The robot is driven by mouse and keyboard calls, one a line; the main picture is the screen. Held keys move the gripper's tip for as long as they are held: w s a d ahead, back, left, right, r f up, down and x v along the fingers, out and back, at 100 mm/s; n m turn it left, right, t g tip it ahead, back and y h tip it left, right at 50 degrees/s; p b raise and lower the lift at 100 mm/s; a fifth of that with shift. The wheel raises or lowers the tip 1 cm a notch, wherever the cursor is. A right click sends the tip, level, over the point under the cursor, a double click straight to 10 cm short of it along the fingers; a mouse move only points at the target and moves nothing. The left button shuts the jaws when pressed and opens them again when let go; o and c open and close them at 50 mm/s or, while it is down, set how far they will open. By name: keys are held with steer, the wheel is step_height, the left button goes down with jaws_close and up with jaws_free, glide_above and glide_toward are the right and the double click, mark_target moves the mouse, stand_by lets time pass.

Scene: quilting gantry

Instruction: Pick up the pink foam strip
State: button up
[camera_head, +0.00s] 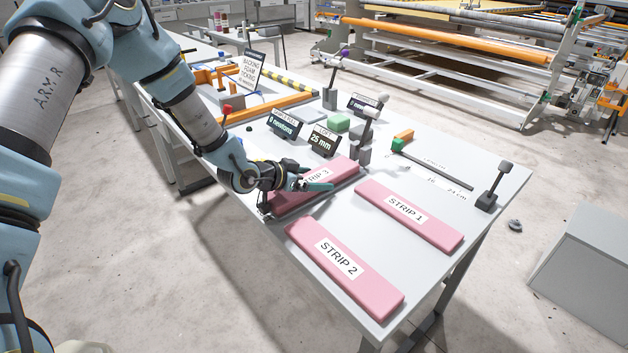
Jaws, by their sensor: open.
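Three pink foam strips lie on the white table. STRIP 3 (343,171) is at the back left, with its left part partly hidden by my gripper. STRIP 2 (371,288) lies at the front and STRIP 1 (435,229) to the right; both are in full view. My gripper (292,197) is open at the left part of STRIP 3, one finger towards its near left end and the other reaching over towards the label. I cannot tell whether the fingers touch the strip or hover above it. No strip is held.
A ruler bar (438,168) and another lever (493,188) are to the right. Table gaps between the strips are clear.

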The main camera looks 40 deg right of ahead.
mark_target(314, 179)
steer(key=shift+c, duration=0.4)
steer(key=c, duration=1.1)
step_height(314, 179, up, 10)
steer(key=b, duration=0.2)
steer(key=shift+b, duration=0.35)
